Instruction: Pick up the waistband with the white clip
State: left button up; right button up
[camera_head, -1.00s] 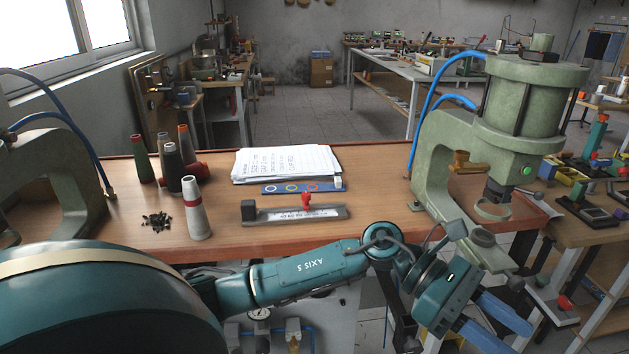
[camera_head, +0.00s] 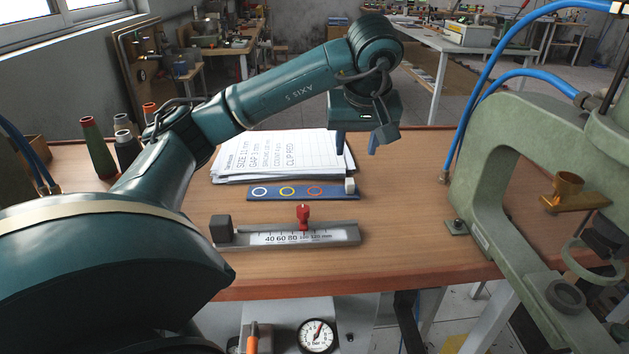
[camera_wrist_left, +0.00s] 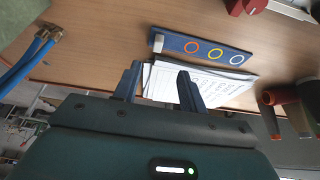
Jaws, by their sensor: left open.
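The waistband (camera_head: 272,193) is a flat dark blue strip with yellow, orange and pale rings, lying on the table in front of the paper stack. Its white clip (camera_head: 350,186) is at the right end. In the left wrist view the waistband (camera_wrist_left: 225,54) lies beyond the fingertips, with the white clip (camera_wrist_left: 157,44) at its left end. My left gripper (camera_head: 355,145) is open and empty, above the table behind the clip end, apart from the waistband. Its two fingers (camera_wrist_left: 160,72) show in the left wrist view. My right gripper is not in view.
The paper stack (camera_head: 280,157) lies behind the waistband. A metal ruler gauge (camera_head: 285,237) with a red slider lies in front. A green press (camera_head: 490,170) stands at the right, thread cones (camera_head: 97,150) at the left. The table between clip and press is clear.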

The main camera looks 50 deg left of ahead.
pick_arm(q)
send_near(350, 181)
notch_tip(350, 181, down, 3)
jog(key=shift+s+a+r, duration=0.1)
jog(key=shift+r, duration=0.1)
jog(key=x, duration=0.6)
jog(key=shift+w+a, duration=0.3)
jog(key=shift+w, duration=0.15)
grip_shut()
